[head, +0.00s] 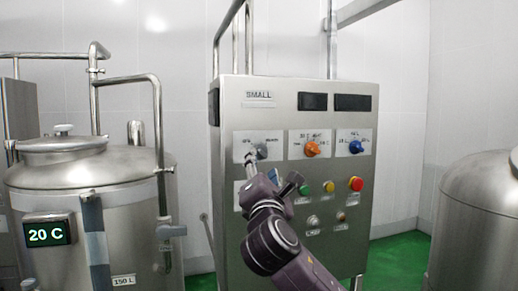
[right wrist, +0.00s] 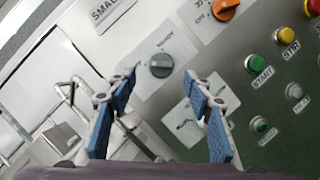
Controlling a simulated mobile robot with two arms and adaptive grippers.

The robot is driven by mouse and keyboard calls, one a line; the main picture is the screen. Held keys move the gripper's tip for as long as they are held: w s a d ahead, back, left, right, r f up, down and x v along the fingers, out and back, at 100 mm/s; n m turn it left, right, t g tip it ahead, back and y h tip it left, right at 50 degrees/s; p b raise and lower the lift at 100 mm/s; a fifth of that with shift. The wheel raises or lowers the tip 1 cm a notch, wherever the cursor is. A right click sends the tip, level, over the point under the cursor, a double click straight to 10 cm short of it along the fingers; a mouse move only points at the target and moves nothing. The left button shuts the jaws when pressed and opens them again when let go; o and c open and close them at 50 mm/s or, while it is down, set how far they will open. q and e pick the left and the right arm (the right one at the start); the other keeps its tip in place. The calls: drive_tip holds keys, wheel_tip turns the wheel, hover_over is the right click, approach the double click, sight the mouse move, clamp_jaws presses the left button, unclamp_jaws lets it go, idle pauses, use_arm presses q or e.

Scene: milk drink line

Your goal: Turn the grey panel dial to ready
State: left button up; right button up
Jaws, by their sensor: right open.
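The grey dial (head: 261,151) is on a white label plate at the upper left of the steel control panel, below the word SMALL. In the right wrist view the grey dial (right wrist: 160,65) lies ahead of the fingertips, centred between them, not gripped. Small lettering stands beside it; I cannot clearly read its setting. My right gripper (head: 270,172) is in front of the panel, just below the dial in the picture. In the right wrist view my right gripper (right wrist: 159,92) is open and empty, with blue pads on both fingers. My left gripper is not in view.
An orange dial (head: 312,149) and a blue knob (head: 356,147) are to the right on the panel. Below are green, yellow and red buttons (head: 356,184). A steel tank (head: 60,180) with a 20 C display stands left; another tank (head: 485,200) stands right.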

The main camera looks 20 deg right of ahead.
sight(262, 154)
drive_tip(key=p+x, duration=0.3)
drive_tip(key=x, duration=0.3)
drive_tip(key=shift+w+d+r, duration=0.1)
drive_tip(key=shift+w+d, duration=0.1)
drive_tip(key=shift+w, duration=0.05)
drive_tip(key=shift+w+d, duration=0.15)
drive_tip(key=shift+w, duration=0.4)
drive_tip(key=shift+c, duration=0.3)
drive_tip(key=shift+s+r, duration=0.1)
drive_tip(key=shift+s, duration=0.05)
drive_tip(key=c, duration=1.1)
